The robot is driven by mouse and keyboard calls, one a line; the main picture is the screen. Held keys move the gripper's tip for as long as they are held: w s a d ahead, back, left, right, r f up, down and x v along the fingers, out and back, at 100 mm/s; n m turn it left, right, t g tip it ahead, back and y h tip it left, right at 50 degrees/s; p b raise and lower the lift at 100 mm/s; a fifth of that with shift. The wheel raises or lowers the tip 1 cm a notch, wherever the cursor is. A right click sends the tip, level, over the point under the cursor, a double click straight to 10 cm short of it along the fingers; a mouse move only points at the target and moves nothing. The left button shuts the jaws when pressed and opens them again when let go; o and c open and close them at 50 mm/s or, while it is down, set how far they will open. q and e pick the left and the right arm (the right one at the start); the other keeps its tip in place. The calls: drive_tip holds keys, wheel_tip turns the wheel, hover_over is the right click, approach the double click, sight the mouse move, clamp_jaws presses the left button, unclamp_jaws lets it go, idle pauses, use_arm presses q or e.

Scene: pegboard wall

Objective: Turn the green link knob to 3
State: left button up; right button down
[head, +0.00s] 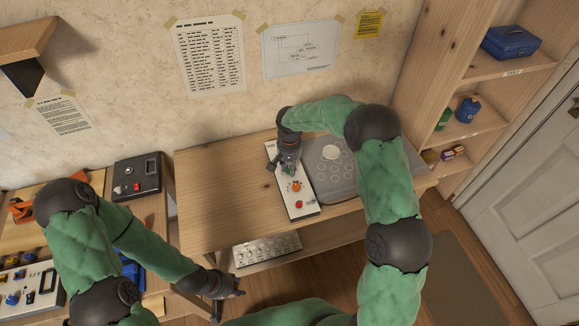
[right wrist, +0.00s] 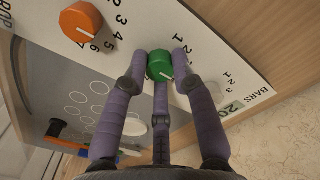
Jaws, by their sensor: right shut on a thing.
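The green knob (right wrist: 160,66) sits on a white panel (head: 308,210) that lies on the wooden table. In the right wrist view, its white pointer line points to the lower right. Digits 1 and 2 show beside it; the rest of its scale is hidden by my fingers. My right gripper (head: 288,167) is over the panel, and in the right wrist view its purple fingers (right wrist: 162,68) are closed around the green knob. My left gripper (head: 232,287) hangs in front of the table, away from the panel; its fingers are too small to judge.
An orange knob (right wrist: 80,22) with its own numbers sits beside the green one. A red knob or button (head: 299,204) is at the panel's near end. A grey case (head: 345,182) lies right of the panel. The table's left part (head: 215,195) is clear.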

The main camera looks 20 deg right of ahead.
drive_tip(key=shift+n, duration=0.3)
drive_tip(key=shift+n+p, duration=0.7)
drive_tip(key=shift+n, duration=0.4)
drive_tip(key=shift+n+p, duration=0.5)
drive_tip(key=shift+n, duration=1)
drive_tip(key=c, duration=1)
unclamp_jaws()
drive_tip(key=shift+r, duration=0.1)
wheel_tip(320, 180, up, 12)
drive_tip(key=shift+f, duration=0.1)
